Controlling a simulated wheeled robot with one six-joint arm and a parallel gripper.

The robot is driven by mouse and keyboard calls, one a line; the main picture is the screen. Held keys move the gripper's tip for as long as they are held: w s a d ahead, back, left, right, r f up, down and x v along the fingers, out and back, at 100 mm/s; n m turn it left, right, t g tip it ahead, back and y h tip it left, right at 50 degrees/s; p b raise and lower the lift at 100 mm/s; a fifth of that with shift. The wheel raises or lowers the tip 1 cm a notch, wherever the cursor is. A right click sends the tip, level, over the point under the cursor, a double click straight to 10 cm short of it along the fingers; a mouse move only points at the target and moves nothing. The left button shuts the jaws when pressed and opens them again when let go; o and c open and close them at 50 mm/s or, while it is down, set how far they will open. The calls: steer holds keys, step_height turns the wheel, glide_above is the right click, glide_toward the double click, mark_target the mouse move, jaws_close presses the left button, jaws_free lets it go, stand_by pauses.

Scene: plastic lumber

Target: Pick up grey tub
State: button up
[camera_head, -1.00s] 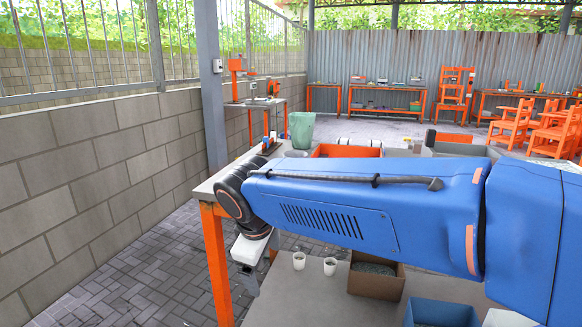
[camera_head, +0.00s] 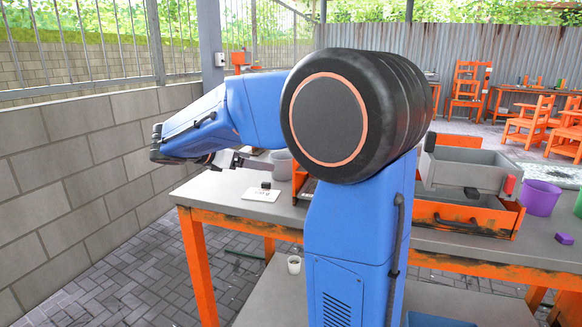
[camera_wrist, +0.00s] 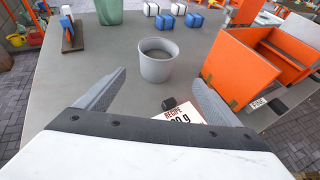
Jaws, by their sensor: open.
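The grey tub (camera_wrist: 157,66) is a round, open-topped vessel standing upright on the grey table, ahead of my gripper in the wrist view. In the head view the grey tub (camera_head: 282,167) shows partly, left of my arm's large black joint, which hides what is behind it. My gripper (camera_wrist: 157,79) is open and empty, its two grey fingers spread on either side of the line to the tub. The fingers appear short of the tub, not touching it. In the head view my gripper (camera_head: 248,162) points right, towards the tub.
A white recipe card (camera_wrist: 184,117) with a small black block (camera_wrist: 168,103) lies near the right finger. An orange box (camera_wrist: 240,67) stands right of the tub. Several blue-and-white blocks (camera_wrist: 165,21) and a green bin (camera_wrist: 109,10) are behind.

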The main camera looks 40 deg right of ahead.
mark_target(278, 164)
steer(key=x, duration=1.1)
steer(key=shift+d+r, duration=0.15)
steer(key=shift+r, duration=0.05)
steer(key=shift+w+x, duration=0.2)
steer(key=shift+x, duration=3.1)
steer(key=shift+c, duration=0.3)
steer(key=c, duration=1.2)
